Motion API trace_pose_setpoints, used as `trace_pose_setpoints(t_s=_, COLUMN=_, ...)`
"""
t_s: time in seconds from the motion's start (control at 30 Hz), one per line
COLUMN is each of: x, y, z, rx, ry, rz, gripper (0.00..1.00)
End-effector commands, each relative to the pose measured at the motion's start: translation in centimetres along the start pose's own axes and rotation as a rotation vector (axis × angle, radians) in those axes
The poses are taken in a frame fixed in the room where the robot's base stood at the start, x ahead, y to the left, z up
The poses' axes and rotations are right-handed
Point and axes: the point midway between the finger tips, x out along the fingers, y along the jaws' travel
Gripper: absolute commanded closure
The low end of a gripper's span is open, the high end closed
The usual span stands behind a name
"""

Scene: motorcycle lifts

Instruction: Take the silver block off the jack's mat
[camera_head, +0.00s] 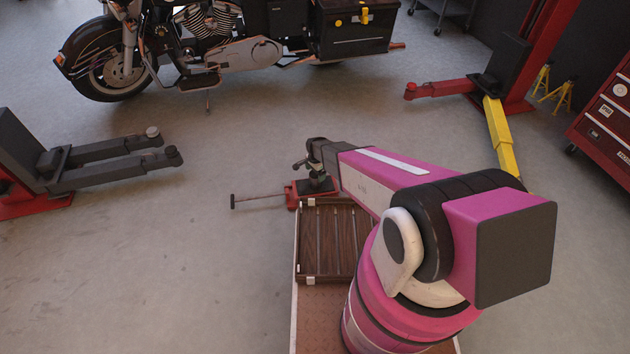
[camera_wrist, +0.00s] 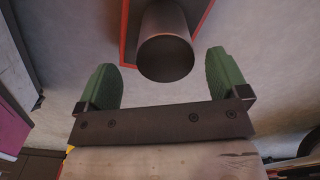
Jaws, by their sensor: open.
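The silver block (camera_wrist: 165,52) shows in the wrist view as a dark silvery cylinder with its round end toward the camera. It stands over the jack's dark, red-edged mat (camera_wrist: 124,34). My gripper (camera_wrist: 163,62) is open, with green fingers left and right of the block in the picture and a gap on each side. I cannot tell how deep the block lies between them. In the head view my gripper (camera_head: 318,178) is low over the red jack (camera_head: 293,197). The block cannot be made out there.
The jack's handle (camera_head: 258,201) sticks out left. A brown slatted case (camera_head: 330,240) lies just in front of the jack. Grey lift arms (camera_head: 115,165) stand left, a red and yellow lift (camera_head: 500,140) right, and a motorcycle (camera_head: 215,50) behind. The floor left is clear.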

Motion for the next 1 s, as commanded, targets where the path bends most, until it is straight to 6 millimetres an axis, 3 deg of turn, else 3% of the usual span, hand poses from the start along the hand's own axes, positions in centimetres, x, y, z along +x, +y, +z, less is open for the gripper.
trace_pose_setpoints(t_s=0.4, x=4.8, y=-0.6, z=-0.3, rx=-0.001, ry=0.000, rz=0.000, gripper=0.07)
trace_pose_setpoints(t_s=0.67, x=5.0, y=-0.5, z=-0.3, rx=-0.001, ry=0.000, rz=-0.001, gripper=0.07)
trace_pose_setpoints(t_s=0.83, x=5.0, y=-0.5, z=-0.3, rx=-0.001, ry=0.000, rz=-0.001, gripper=0.63)
trace_pose_setpoints(t_s=0.87, x=5.0, y=-0.5, z=-0.3, rx=-0.001, ry=0.000, rz=-0.001, gripper=0.69)
trace_pose_setpoints(t_s=1.0, x=5.0, y=-0.5, z=-0.3, rx=-0.001, ry=0.000, rz=-0.001, gripper=0.68)
